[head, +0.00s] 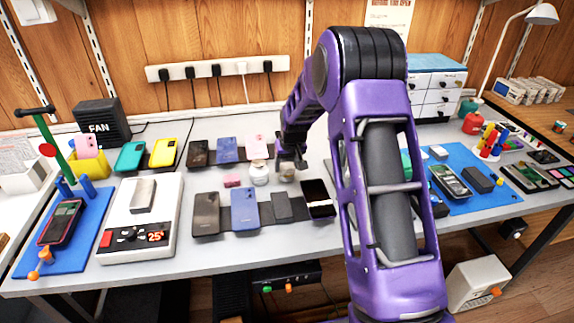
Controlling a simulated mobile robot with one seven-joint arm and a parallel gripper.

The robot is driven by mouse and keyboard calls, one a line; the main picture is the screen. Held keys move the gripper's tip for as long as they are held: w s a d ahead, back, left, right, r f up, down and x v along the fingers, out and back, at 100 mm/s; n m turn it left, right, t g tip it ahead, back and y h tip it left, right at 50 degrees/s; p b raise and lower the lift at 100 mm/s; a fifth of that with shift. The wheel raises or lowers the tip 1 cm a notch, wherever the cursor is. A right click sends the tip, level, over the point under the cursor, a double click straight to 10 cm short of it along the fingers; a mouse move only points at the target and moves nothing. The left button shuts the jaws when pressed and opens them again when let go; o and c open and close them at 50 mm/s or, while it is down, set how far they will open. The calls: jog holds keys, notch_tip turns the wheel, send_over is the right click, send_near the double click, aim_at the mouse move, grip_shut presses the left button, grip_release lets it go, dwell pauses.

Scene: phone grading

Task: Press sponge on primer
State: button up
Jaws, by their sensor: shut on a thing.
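My gripper (291,162) is low over the middle of the grey table, pointing down. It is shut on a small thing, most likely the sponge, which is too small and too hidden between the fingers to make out. Just below the fingertips is a small round beige pot (287,174), which may be the primer. I cannot tell whether the held thing touches it. A white jar (259,174) stands just left of the pot, and a small pink block (232,181) lies left of the jar.
Several phones lie in front of the jars, including a blue one (245,209) and a black one (318,197). More phones lie behind. A white hot plate (144,221) and a blue mat (89,246) are at left. Another blue mat (478,205) is at right.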

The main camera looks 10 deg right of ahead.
aim_at(287, 167)
jog(key=shift+r+p, duration=1.95)
jog(key=shift+r, duration=1.55)
